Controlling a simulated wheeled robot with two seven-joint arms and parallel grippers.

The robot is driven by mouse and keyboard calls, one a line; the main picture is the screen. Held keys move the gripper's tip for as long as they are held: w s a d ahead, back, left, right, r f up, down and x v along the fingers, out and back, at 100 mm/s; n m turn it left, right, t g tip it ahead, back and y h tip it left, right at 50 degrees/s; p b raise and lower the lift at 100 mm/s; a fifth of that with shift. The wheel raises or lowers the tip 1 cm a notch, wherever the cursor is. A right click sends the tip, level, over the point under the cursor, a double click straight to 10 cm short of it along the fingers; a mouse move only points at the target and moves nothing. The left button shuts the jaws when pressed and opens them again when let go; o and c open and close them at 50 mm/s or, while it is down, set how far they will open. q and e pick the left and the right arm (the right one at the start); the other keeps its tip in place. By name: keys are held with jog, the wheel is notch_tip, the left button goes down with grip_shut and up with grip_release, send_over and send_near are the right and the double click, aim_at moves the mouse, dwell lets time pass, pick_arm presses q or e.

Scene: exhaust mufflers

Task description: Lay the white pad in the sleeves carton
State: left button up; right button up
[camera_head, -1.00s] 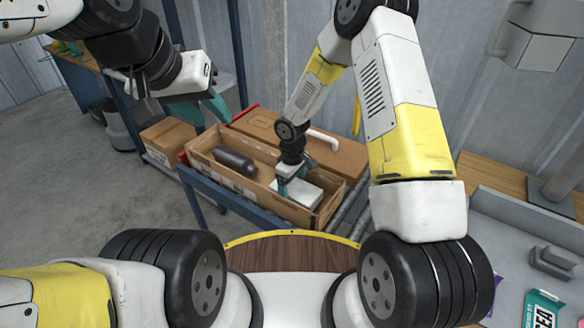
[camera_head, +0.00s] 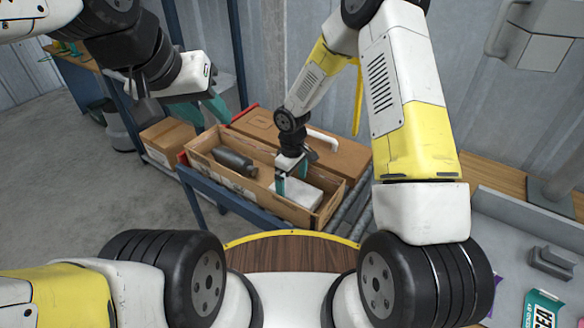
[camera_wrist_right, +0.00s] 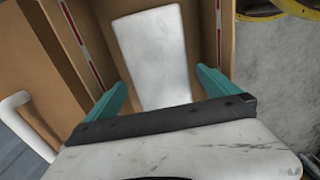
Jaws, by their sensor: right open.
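The open sleeves carton (camera_head: 240,187) stands on a blue-framed roller stand. The white pad (camera_head: 306,193) lies inside its right part, and the pad also shows in the right wrist view (camera_wrist_right: 152,52). A dark grey muffler (camera_head: 235,161) lies in the carton's left part. My right gripper (camera_head: 292,178) is over the pad's left edge, at the carton's middle. In the wrist view its teal fingers (camera_wrist_right: 160,88) are wide apart, with the near part of the pad between them. Whether they touch the pad is unclear. My left gripper (camera_head: 203,112) hangs empty and open, behind and left of the carton.
A closed brown carton (camera_head: 338,155) with a white handle-like bar (camera_head: 322,139) is right behind the open carton. Another brown box (camera_head: 168,139) is at the left. A grey bench (camera_head: 515,220) is at the right. Bare floor lies at the left.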

notch_tip(320, 180, up, 9)
notch_tip(320, 180, up, 9)
jog(key=m+t, duration=0.1)
jog(key=m, duration=0.1)
send_over(292, 188)
jog(key=s+d, duration=0.1)
jog(key=d, duration=0.4)
jog(key=s+d+r+m+t, duration=0.2)
jog(key=s+d+r+m, duration=0.15)
jog(key=r, duration=0.55)
jog(key=s+d+r+m+t+y, duration=0.1)
jog(key=s+d+r+m, duration=0.1)
jog(key=s+r, duration=0.3)
jog(key=s+d+r+m+t+y, duration=0.1)
jog(key=s+r, duration=0.4)
jog(key=s, duration=0.5)
jog(key=d+m+t, duration=0.1)
jog(key=d+m, duration=0.1)
jog(key=shift+s+d+r, duration=0.2)
jog(key=shift+s+d, duration=0.1)
jog(key=shift+d, duration=0.05)
